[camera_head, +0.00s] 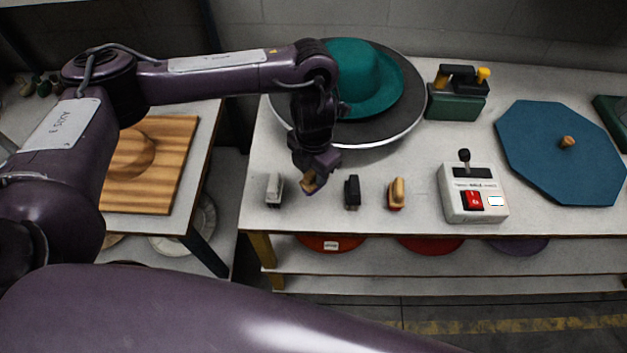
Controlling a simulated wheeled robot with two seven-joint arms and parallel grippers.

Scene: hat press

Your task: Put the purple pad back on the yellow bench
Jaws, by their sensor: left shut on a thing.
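My left gripper (309,172) is shut on a small pad with a wooden-looking back and a purplish edge, the purple pad (312,186). Most of the pad is hidden by the fingers. It is over the front left part of the yellow bench (330,222), a pale top with yellow legs, in the gap between a grey pad (274,190) and a black pad (352,192). I cannot tell whether the pad touches the top. My right gripper is not in view.
A wooden-backed pad with a red underside (396,194) stands to the right, then a control box (472,194). Behind are a teal hat (362,82) on a round plate, a green-based tool (457,102) and a blue octagonal board (545,150). Another bench with a wooden block (178,165) is left.

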